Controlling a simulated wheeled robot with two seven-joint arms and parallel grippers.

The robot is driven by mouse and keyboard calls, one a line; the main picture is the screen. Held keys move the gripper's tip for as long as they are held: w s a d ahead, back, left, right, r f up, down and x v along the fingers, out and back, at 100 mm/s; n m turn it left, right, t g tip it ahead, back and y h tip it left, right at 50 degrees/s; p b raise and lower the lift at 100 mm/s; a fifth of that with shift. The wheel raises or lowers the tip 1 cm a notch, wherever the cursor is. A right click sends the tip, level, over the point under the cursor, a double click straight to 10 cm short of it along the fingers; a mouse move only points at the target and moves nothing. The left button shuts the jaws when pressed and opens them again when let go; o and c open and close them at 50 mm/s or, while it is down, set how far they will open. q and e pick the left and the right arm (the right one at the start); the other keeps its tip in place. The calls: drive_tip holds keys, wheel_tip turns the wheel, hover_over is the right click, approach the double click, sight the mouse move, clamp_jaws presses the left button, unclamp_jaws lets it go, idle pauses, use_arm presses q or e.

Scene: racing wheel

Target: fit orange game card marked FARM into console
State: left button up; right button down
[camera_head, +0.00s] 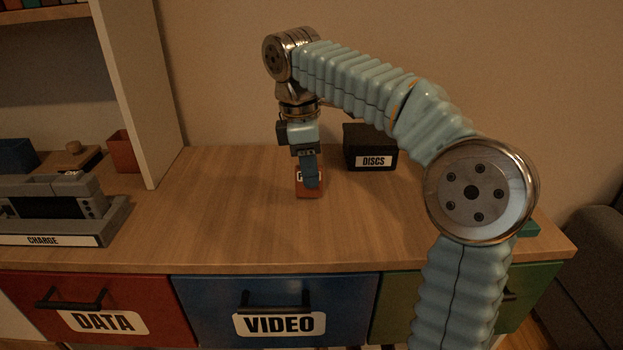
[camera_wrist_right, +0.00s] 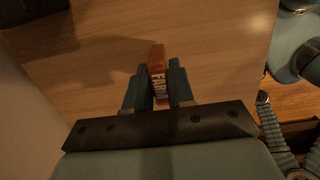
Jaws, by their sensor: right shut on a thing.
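The orange game card marked FARM (camera_head: 309,190) is upright between the fingers of my right gripper (camera_head: 311,172), over the middle of the wooden table top. I cannot tell whether the card's lower end touches the table. A grey console (camera_head: 60,203) sits in a holder labelled CHARGE at the left, well apart from the card. My left gripper is not in view.
A black box labelled DISCS (camera_head: 370,149) stands behind and right of the card. A white upright panel (camera_head: 137,90) rises between the console and the card. A small red container (camera_head: 122,151) stands by it. Drawers marked DATA and VIDEO (camera_head: 278,323) are below the front edge. The table's middle is clear.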

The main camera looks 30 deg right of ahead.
drive_tip(key=shift+w+d+f, duration=0.1)
drive_tip(key=shift+w+f, duration=0.2)
drive_tip(key=shift+f, duration=0.2)
drive_tip(key=shift+d, duration=0.1)
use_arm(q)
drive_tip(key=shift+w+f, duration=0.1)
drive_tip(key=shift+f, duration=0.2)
use_arm(e)
drive_tip(key=shift+s+r, duration=0.1)
drive_tip(key=c, duration=1)
unclamp_jaws()
